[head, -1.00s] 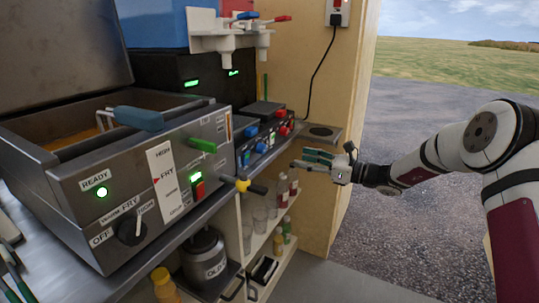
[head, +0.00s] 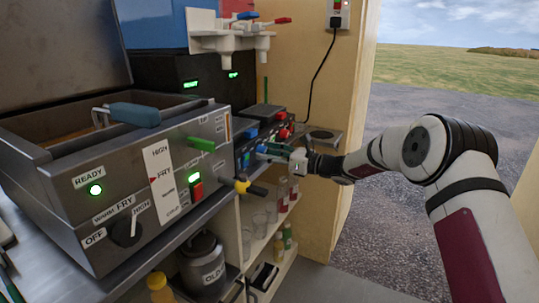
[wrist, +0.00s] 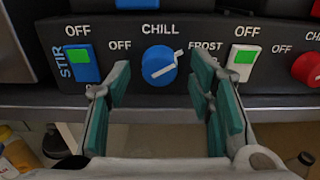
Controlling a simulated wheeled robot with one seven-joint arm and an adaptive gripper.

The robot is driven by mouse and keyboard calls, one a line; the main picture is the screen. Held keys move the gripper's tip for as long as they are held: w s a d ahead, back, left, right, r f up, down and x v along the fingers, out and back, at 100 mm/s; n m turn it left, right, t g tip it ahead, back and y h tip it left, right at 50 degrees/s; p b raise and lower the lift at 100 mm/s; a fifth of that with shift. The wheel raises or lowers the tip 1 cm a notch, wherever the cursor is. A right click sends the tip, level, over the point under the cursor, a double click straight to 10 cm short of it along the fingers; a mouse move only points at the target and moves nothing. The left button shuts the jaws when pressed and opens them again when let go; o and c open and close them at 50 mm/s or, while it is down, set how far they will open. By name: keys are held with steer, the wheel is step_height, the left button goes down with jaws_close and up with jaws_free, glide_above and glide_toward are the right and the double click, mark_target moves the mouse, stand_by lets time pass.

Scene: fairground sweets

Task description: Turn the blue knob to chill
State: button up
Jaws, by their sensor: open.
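The blue knob (wrist: 159,66) sits on a dark control panel (wrist: 205,27) in the wrist view. Its labels read OFF at left, CHILL above and FROST at right. A white line on the knob slants from lower left to upper right, off the CHILL label. My gripper (wrist: 160,84) is open, with one green-padded finger on each side of the knob in the picture. I cannot tell whether the pads touch it. In the head view my gripper (head: 269,151) is close to the panel front and partly hides the knob.
A blue STIR switch (wrist: 82,63) lies left of the knob, a white switch (wrist: 242,62) right of it, and a red knob (wrist: 308,69) farther right.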

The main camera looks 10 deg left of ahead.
jaws_close()
steer(key=n+b, duration=0.5)
steer(key=n, duration=0.1)
steer(key=shift+d+f, duration=0.1)
steer(key=shift+f, duration=0.05)
steer(key=n+b, duration=0.4)
steer(key=shift+n+b, duration=0.8)
steer(key=shift+b, duration=0.3)
